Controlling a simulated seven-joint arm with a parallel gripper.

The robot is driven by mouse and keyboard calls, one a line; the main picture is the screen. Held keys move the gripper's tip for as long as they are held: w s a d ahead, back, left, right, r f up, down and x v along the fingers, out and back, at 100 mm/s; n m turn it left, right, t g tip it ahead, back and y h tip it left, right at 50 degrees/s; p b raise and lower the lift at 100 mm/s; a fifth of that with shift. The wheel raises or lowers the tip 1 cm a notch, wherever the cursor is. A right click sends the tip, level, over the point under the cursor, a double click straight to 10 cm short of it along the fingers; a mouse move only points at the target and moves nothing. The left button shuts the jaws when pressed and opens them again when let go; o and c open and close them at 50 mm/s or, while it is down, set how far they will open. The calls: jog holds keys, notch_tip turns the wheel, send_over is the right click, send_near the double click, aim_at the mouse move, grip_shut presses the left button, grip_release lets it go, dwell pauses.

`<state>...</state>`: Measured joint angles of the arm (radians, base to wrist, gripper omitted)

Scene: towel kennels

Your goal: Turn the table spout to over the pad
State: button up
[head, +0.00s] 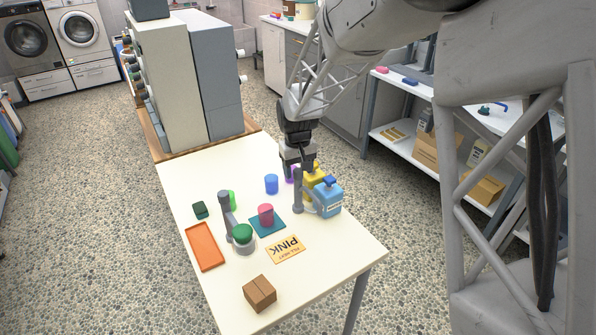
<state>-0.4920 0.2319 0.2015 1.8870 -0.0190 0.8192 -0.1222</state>
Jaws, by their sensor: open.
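A teal pad (277,233) lies mid-table with a pink-red cup (266,214) standing on it. A grey upright post (298,192), which looks like the spout, stands to the right of the pad, near the blue bottle; which way its outlet points is not clear. A second grey post (226,208) stands left of the pad, beside a grey round base with a green knob (243,232). My gripper (297,170) is open, pointing down over the table's right side, just above or behind the right post. Whether it touches the post cannot be told.
A blue bottle (328,198) and a yellow one (311,184) crowd the right post. A blue cup (271,184), an orange tray (205,246), a "PINK" card (286,249) and a brown box (260,293) are on the table (330,260). The right front is clear.

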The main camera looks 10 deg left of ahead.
jog(key=shift+f, duration=0.45)
grip_shut()
